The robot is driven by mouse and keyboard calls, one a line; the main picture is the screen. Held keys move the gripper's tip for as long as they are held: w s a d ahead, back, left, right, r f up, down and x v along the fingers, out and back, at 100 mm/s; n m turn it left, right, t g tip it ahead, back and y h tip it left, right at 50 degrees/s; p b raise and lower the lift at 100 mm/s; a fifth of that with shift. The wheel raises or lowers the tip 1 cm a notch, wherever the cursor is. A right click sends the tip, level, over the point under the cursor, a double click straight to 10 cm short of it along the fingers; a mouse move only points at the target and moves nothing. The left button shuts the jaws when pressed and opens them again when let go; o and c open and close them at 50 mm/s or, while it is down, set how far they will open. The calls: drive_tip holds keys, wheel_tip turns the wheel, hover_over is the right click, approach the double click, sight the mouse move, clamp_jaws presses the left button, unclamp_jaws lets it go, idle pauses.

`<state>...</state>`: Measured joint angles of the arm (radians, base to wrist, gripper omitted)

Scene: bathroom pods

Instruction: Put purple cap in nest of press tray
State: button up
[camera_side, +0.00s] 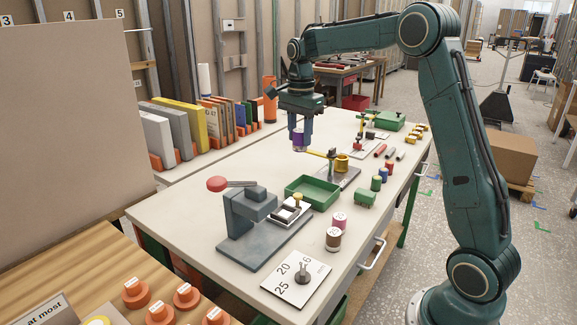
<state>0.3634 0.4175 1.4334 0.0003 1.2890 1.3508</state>
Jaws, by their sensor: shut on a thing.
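My gripper (299,143) points down above the far half of the white table. It is shut on the purple cap (298,137), which shows between its fingers, held clear of the table top. The grey press (247,212) with a red knob on its lever stands on a dark base plate, nearer the camera and left of my gripper. At its right side is the press tray (289,213), a small pale and dark tray. A small yellowish part shows at its far end. Its nest is too small to make out clearly.
A green bin (313,191) lies between the press and my gripper. A fixture with a yellow cup (342,163) stands right of my gripper. Several spools line the table's right side. A dial card (297,273) lies at the near edge. The table's left part is clear.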

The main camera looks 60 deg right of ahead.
drive_tip(key=w+a, duration=0.1)
drive_tip(key=a, duration=0.1)
drive_tip(key=w+a, duration=0.1)
drive_tip(key=shift+w+a+r, duration=0.15)
drive_tip(key=shift+w+r, duration=0.15)
drive_tip(key=shift+f, duration=0.1)
wheel_tip(320, 180, down, 16)
drive_tip(key=shift+r, duration=0.2)
drive_tip(key=shift+f, duration=0.1)
drive_tip(key=shift+f, duration=2)
drive_tip(key=shift+f, duration=0.15)
drive_tip(key=o, duration=1)
